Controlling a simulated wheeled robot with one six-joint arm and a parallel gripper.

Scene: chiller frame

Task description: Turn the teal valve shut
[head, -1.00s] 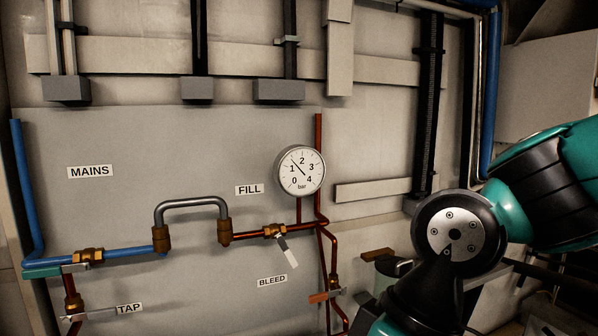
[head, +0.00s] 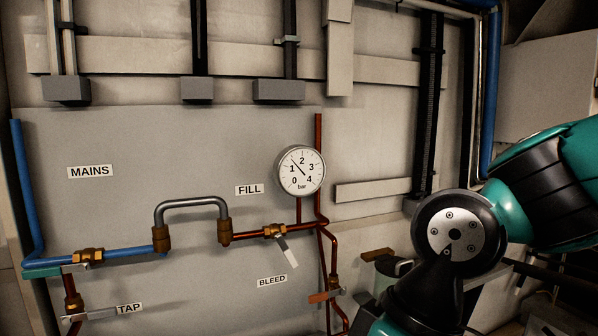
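The teal valve is the brass MAINS valve (head: 89,257) on the blue pipe at the lower left. Its teal lever (head: 42,271) points left and lies roughly along the pipe, by the bend where the blue pipe comes down. My gripper is out of view. Only teal and black links of my arm show, at the right side, well apart from the valve.
The FILL valve (head: 276,231) has a white lever slanting down. The BLEED lever (head: 318,297) is orange. The TAP lever (head: 90,315) is grey-white. A grey hose loop (head: 192,203) arches off the panel. The gauge (head: 300,169) reads a little above 1 bar.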

